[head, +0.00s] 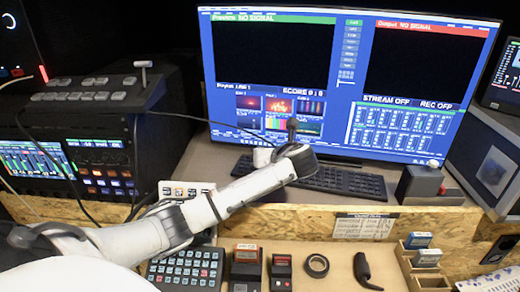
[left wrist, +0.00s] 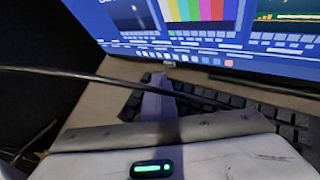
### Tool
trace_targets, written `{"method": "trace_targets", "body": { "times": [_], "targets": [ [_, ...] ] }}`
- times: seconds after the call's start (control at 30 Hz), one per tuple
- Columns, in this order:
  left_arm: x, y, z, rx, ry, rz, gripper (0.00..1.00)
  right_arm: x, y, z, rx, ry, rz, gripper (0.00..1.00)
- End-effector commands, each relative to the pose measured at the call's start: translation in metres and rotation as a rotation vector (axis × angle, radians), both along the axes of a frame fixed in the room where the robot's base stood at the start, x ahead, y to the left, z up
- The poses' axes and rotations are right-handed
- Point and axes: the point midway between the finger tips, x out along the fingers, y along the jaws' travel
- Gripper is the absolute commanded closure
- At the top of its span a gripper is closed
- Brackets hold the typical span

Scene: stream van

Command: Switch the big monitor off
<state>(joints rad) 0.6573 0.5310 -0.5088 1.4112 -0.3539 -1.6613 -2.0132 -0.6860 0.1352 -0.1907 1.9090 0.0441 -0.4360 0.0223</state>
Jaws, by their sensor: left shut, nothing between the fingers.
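The big monitor (head: 345,75) stands at the back and is lit, showing a blue screen with preview and output panes, "STREAM OFF" and "REC OFF". A small pale round spot (head: 433,163) sits at its lower right corner. The lower part of the lit monitor (left wrist: 200,35) fills the top of the left wrist view. My left gripper (head: 291,128) is in front of the monitor's lower middle, above the keyboard. Its shut, empty fingers (left wrist: 157,100) point towards the screen; I cannot tell whether they touch it. My right gripper is in neither view.
A mixer (head: 95,90) stands at the left. A cable (left wrist: 70,74) crosses the wrist view. Small devices lie on the front counter.

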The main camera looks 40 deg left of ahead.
Motion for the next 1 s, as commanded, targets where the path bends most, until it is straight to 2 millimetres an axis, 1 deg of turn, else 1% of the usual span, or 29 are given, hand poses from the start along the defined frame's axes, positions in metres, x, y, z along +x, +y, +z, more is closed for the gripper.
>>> {"method": "trace_targets", "body": {
  "times": [0.03, 0.2, 1.0],
  "targets": [
    [0.001, 0.0012, -0.0026, -0.002, 0.005, 0.0, 1.0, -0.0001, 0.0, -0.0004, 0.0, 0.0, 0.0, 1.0],
    [0.0051, 0.0035, -0.0033, -0.002, 0.005, 0.0, 1.0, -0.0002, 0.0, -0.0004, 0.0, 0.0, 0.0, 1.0],
    [0.0096, 0.0063, -0.0042, -0.003, 0.006, 0.0, 1.0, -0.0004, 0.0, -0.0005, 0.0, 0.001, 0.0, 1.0]
  ]
}}
